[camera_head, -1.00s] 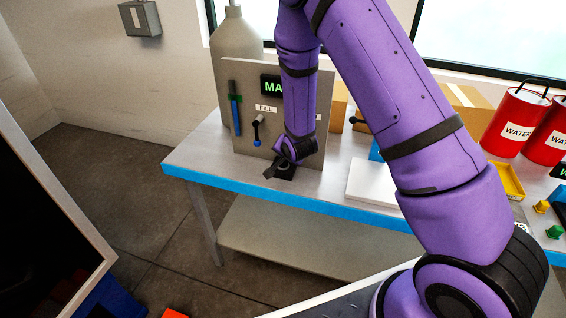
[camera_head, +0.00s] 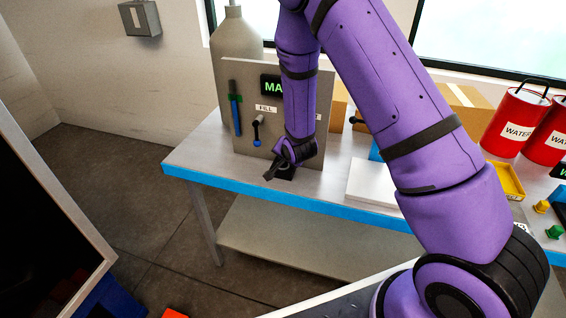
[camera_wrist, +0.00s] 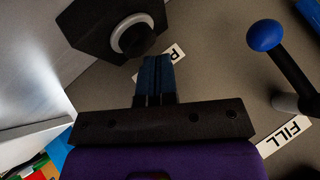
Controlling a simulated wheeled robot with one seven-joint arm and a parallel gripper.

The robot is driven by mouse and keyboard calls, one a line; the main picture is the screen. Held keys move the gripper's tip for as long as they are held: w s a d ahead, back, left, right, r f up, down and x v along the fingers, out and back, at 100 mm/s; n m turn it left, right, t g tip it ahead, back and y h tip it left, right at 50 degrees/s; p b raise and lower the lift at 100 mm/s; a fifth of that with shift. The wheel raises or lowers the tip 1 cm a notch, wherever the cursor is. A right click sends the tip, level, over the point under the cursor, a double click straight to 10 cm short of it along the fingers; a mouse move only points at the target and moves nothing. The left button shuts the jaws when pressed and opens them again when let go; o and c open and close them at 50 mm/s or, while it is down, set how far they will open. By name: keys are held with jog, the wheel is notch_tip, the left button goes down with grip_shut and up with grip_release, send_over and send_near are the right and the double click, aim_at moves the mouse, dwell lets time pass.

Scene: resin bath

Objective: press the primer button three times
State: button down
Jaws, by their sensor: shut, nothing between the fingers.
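The primer button is on a black block on the front of a grey panel (camera_head: 247,90). In the wrist view the block (camera_wrist: 93,30) carries a pale ring around a dark round button (camera_wrist: 135,38). A white label beside it starts with "P"; the rest is hidden by my fingers. My gripper (camera_wrist: 157,64) is shut and empty, its blue-grey fingertips just beside the ring, over the label. I cannot tell whether they touch the block. In the head view my gripper (camera_head: 270,172) is low at the panel and partly covers the block (camera_head: 286,171).
A lever with a blue knob (camera_head: 257,142) sits by the FILL label (camera_head: 265,108), and a blue-and-green gauge (camera_head: 235,108) is left of it. A grey bottle (camera_head: 236,40) stands behind the panel. Red WATER buckets (camera_head: 515,122) and a white slab (camera_head: 372,182) are to the right.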

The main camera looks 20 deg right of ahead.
jog(key=shift+f, duration=0.55)
dwell(0.7)
jog(key=shift+r, duration=1)
jog(key=shift+r, duration=2.5)
